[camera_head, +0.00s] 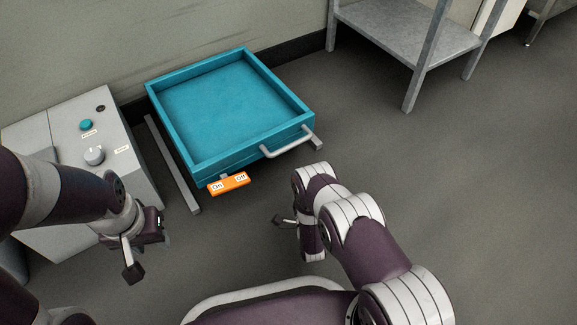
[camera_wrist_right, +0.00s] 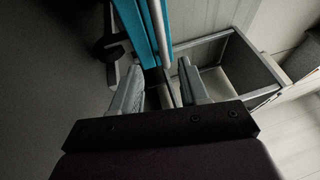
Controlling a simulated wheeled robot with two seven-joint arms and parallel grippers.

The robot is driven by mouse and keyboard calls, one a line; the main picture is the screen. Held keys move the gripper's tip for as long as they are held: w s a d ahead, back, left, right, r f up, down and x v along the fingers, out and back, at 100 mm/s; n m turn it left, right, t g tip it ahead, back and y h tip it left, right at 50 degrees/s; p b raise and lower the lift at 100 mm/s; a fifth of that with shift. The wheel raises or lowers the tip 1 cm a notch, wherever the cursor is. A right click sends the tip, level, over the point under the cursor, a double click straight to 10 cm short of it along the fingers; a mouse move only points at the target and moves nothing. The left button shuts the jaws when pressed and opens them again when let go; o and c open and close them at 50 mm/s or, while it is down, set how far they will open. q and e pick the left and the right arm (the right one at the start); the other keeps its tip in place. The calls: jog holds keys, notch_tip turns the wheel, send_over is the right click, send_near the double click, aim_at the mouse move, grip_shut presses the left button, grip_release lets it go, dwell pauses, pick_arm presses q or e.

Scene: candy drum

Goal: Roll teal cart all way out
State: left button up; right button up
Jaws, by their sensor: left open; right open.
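The teal cart (camera_head: 232,92) is a shallow open tray near the wall in the head view, with an empty bed. A pale bar handle (camera_head: 288,147) runs along its near right side. In the right wrist view, the cart's teal edge (camera_wrist_right: 143,32) and the handle bar (camera_wrist_right: 159,28) lie ahead of my right gripper (camera_wrist_right: 158,82). Its two fingers are open, with the bar lined up between them. I cannot tell whether they touch it; the head view hides these fingers. My left gripper (camera_head: 160,236) is open and empty, left of the cart and apart from it.
A grey control box (camera_head: 70,145) with a teal button and a knob stands left. An orange On/Off tag (camera_head: 228,183) sits at the cart's front. Grey floor rails (camera_head: 173,165) flank it. A metal shelf (camera_head: 405,35) stands back right. The floor at right is clear.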

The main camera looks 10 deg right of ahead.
aim_at(291, 144)
jog(key=w+b, duration=0.2)
jog(key=w, duration=0.2)
jog(key=w+r+b, duration=0.1)
jog(key=w+b, duration=0.2)
jog(key=w, duration=0.1)
jog(key=w+r+b, duration=0.1)
jog(key=w+b, duration=0.1)
jog(key=w, duration=0.2)
jog(key=shift+d+r+b, duration=0.15)
jog(key=shift+d+b, duration=0.15)
jog(key=shift+r, duration=0.1)
grip_shut()
